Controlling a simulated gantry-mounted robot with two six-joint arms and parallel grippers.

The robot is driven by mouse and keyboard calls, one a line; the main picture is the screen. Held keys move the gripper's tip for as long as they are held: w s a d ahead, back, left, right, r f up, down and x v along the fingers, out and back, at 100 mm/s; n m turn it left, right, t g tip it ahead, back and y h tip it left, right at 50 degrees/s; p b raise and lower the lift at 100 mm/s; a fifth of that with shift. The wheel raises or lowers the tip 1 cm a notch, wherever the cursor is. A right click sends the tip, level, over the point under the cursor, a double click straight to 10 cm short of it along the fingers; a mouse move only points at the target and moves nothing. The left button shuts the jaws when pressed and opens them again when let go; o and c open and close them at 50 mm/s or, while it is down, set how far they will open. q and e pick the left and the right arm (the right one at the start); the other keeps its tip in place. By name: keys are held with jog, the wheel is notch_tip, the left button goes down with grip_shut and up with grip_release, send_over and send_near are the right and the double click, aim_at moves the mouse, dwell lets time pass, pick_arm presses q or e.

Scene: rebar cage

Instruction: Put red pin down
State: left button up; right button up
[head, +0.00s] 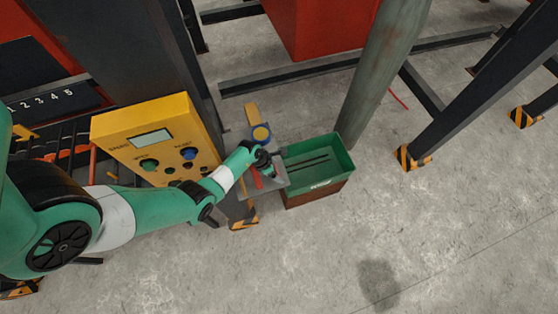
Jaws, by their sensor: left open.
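A small red pin (257,179) shows over the left part of a grey plate (281,186), beside the green bin. My left gripper (266,170) is open, close above the plate and right next to the pin. The gripper's fingers are small and dark here, and I cannot tell whether the pin touches them or lies on the plate. My right gripper is not in view.
A green bin (345,172) with dark rods inside stands right of the plate. A yellow control box (118,130) with buttons stands to the left. A blue and yellow part (261,133) is behind the gripper. A grey post (382,70) rises behind the bin.

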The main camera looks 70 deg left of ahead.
pick_arm(q)
jog(key=shift+s+r, duration=0.2)
jog(key=shift+r, duration=0.35)
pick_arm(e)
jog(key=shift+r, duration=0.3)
pick_arm(q)
jog(key=shift+w, duration=0.1)
